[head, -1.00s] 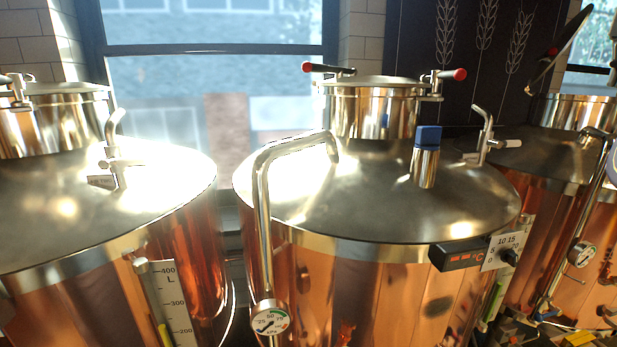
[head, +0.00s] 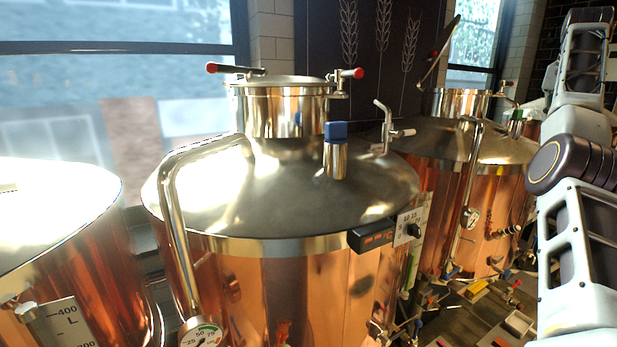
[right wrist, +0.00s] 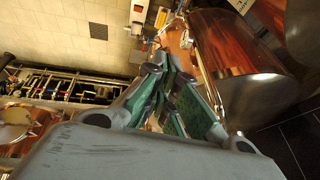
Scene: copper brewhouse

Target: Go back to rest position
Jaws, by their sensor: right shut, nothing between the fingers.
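My right arm shows along the right edge of the head view, raised, with its gripper out of that frame. In the right wrist view my right gripper (right wrist: 167,82) has its green-padded fingers together at the tips, with nothing held. Copper tank walls (right wrist: 240,48) stand beyond the fingers on the right of that view; I cannot tell whether anything is touching. My left arm and left gripper are not in either view.
A copper kettle (head: 290,275) with a steel lid and bent pipe (head: 175,215) stands in front. Another tank (head: 85,255) is at left, and more tanks (head: 490,190) stand behind at right. A workbench with small parts (head: 480,305) lies at lower right.

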